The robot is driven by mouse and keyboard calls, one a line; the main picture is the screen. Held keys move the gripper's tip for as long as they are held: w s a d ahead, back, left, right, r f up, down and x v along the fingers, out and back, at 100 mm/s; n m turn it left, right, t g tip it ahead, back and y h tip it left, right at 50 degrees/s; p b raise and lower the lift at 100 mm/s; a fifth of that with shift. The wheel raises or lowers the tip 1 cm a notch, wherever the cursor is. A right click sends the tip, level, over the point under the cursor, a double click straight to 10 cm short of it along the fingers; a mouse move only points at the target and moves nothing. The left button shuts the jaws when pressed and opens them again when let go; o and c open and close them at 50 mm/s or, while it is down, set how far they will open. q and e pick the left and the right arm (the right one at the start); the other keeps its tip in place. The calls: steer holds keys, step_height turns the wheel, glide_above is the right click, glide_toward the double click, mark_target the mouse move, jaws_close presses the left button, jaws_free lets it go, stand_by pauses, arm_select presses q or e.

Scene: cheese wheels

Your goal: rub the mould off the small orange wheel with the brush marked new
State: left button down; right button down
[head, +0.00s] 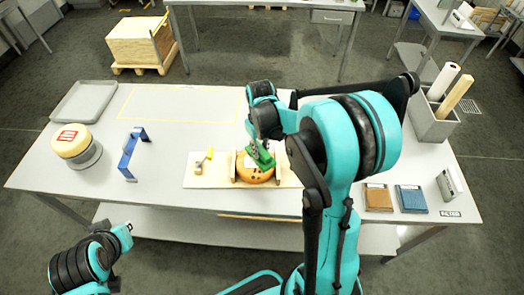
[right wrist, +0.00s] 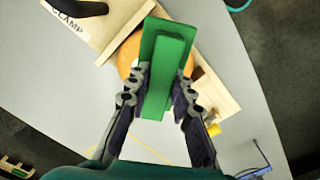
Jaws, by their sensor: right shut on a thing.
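The small orange wheel (head: 256,175) sits on a light wooden board (head: 207,180) between wooden blocks, with dark spots on its visible face. It also shows partly behind the green tool in the right wrist view (right wrist: 128,52). My right gripper (head: 262,148) is shut on a green brush (head: 260,157), which is over the wheel's top; contact cannot be told. In the right wrist view the green brush (right wrist: 166,62) lies between both fingers, its bristles and any "new" marking hidden.
A blue frame (head: 132,153), a yellow wheel (head: 73,140) on a round stand and a grey tray (head: 85,102) are left. Brown (head: 378,198) and blue (head: 411,199) blocks lie right, near a grey bin (head: 430,122).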

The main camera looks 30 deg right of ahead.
mark_target(261, 148)
steer(key=shift+r+p, duration=0.85)
steer(key=shift+r, duration=0.7)
